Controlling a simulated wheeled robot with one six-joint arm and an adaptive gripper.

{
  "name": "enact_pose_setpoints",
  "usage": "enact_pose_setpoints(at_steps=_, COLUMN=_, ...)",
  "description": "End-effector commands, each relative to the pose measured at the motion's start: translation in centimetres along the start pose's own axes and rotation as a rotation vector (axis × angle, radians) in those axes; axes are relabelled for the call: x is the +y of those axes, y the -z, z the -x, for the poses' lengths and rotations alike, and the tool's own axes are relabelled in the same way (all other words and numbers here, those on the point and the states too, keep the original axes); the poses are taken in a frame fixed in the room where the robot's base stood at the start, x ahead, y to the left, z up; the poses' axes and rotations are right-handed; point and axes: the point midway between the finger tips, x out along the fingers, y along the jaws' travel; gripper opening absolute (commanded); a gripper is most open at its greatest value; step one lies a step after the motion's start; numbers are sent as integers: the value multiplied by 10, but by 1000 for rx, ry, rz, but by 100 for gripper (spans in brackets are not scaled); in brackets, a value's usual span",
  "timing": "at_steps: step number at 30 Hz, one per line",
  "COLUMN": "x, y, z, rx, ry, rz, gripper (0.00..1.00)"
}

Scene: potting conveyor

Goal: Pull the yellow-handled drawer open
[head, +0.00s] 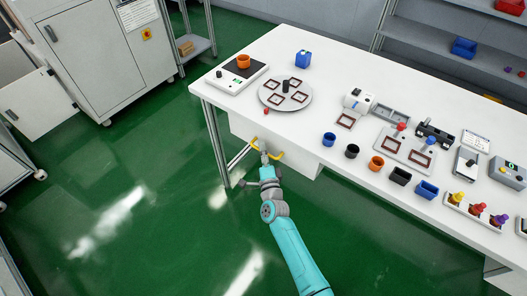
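The white drawer (304,163) hangs under the front edge of the white table, toward its left end. Its front looks about flush with the table edge, so I see no clear gap. The yellow handle (279,155) is on the drawer front, with both of its ends showing. My gripper (265,152) is at the middle of the handle and covers part of it. The fingers are too small and overlapped to tell whether they are closed around the bar or only beside it.
A table leg (216,150) stands left of my gripper. The green floor in front is clear.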

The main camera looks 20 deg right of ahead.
Motion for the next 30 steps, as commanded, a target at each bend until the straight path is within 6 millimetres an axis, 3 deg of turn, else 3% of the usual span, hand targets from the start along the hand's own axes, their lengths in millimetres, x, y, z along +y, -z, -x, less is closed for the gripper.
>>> enact_pose_setpoints(at_steps=8, x=0, y=0, z=-1, rx=0, ry=0, rz=1, gripper=37)
enact_pose_setpoints(at_steps=13, x=0, y=0, z=-1, rx=0, ry=0, rz=1, gripper=0)
enact_pose_setpoints(at_steps=30, x=1, y=0, z=-1, rx=0, ry=-1, rz=1, gripper=0)
